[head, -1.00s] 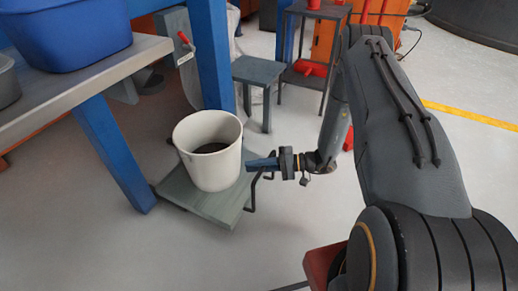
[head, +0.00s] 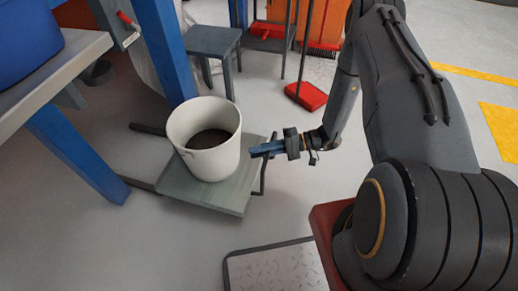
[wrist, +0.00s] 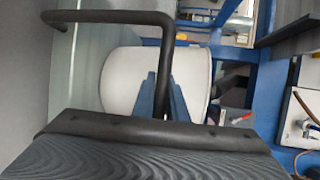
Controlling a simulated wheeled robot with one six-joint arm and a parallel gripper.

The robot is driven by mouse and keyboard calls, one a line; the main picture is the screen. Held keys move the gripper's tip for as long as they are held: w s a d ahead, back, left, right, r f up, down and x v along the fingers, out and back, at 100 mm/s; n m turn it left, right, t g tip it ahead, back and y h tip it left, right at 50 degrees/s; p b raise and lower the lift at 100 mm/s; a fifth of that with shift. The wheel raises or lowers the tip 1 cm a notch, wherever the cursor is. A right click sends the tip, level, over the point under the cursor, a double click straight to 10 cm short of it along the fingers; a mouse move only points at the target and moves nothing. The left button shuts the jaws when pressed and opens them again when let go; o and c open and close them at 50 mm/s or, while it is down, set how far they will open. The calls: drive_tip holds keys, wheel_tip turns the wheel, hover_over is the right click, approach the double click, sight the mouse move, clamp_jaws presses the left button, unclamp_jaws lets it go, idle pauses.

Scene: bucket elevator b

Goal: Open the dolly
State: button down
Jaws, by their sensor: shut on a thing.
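The dolly (head: 205,195) is a low grey-green board on the floor in the head view. Two dark rails (head: 145,129) show on its left side, towards the blue frame. A dark bar handle (head: 262,183) stands at its right edge. My gripper (head: 262,149) reaches in from the right with its blue fingers shut on this handle. In the wrist view the bent handle bar (wrist: 110,17) runs down between the two blue fingers (wrist: 160,95). A white bucket (head: 210,160) with dark contents stands upright on the board. The wrist view shows it behind the fingers (wrist: 120,75).
A blue post (head: 165,45) and a bench (head: 55,65) with a blue bin stand at the left. A grey stool (head: 212,42) and a red dustpan (head: 306,96) are behind. A metal floor plate (head: 275,268) lies in front.

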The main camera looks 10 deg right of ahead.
drive_tip(key=shift+w+d, duration=0.1)
drive_tip(key=shift+w, duration=0.1)
drive_tip(key=c, duration=1.8)
unclamp_jaws()
drive_tip(key=shift+s, duration=0.1)
drive_tip(key=shift+o, duration=0.2)
drive_tip(key=d+r+p, duration=0.1)
drive_tip(key=d, duration=0.6)
drive_tip(key=shift+s+d+r, duration=0.2)
drive_tip(key=shift+s+d, duration=0.05)
drive_tip(key=shift+d, duration=0.1)
